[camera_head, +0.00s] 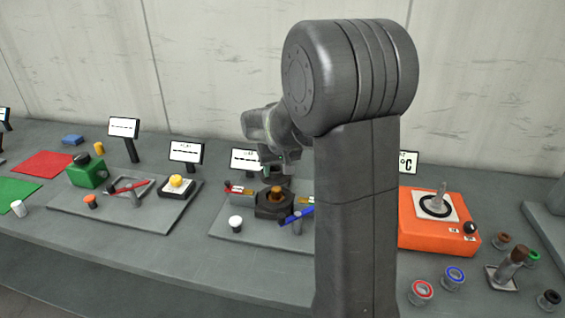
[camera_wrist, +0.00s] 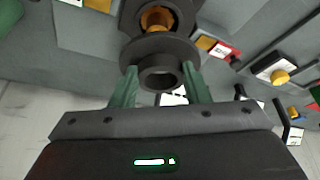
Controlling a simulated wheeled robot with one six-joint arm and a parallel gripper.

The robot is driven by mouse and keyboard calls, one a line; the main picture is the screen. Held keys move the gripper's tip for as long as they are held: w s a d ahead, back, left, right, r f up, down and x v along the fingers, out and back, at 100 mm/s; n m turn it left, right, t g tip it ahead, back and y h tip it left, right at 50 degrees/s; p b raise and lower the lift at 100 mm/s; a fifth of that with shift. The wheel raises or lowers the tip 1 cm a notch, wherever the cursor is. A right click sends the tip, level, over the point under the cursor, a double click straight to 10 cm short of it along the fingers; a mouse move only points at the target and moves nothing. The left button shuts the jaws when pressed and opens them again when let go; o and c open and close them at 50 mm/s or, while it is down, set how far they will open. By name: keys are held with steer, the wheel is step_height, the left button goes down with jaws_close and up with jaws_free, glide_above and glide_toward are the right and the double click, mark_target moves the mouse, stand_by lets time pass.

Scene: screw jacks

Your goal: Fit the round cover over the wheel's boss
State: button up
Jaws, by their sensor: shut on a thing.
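My gripper (camera_wrist: 160,88) has green fingers shut on the round cover (camera_wrist: 158,50), a dark flanged disc with a hollow collar, in the wrist view. The fingers grip either side of the collar. Just beyond the cover, the brass-coloured boss (camera_wrist: 157,18) shows inside a dark round surround. The cover overlaps the surround's near edge in this view; I cannot tell whether they touch. In the head view my gripper (camera_head: 281,166) is above the dark jack body (camera_head: 268,209) with its brass-coloured boss (camera_head: 275,192). My arm hides part of that station.
A white-topped cup (camera_head: 235,223) and a blue-handled tool (camera_head: 297,215) are near the jack. A left board (camera_head: 150,220) carries a yellow knob (camera_head: 176,181). An orange box (camera_head: 440,235) stands right. Small display signs (camera_head: 186,151) line the back.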

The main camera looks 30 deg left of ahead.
mark_target(278, 181)
steer(key=shift+s+f, duration=0.1)
steer(key=shift+f, duration=0.1)
steer(key=shift+f+b, duration=1.95)
steer(key=shift+f, duration=0.55)
steer(key=shift+s+d+f+b, duration=0.25)
steer(key=shift+s+f+b, duration=0.05)
steer(key=shift+f, duration=0.3)
jaws_close()
steer(key=o, duration=1.4)
jaws_free()
steer(key=shift+s+a, duration=0.1)
steer(key=shift+c, duration=0.2)
steer(key=shift+r, duration=0.4)
steer(key=v, duration=1.4)
steer(key=shift+a+r, duration=0.15)
steer(key=shift+r, duration=0.05)
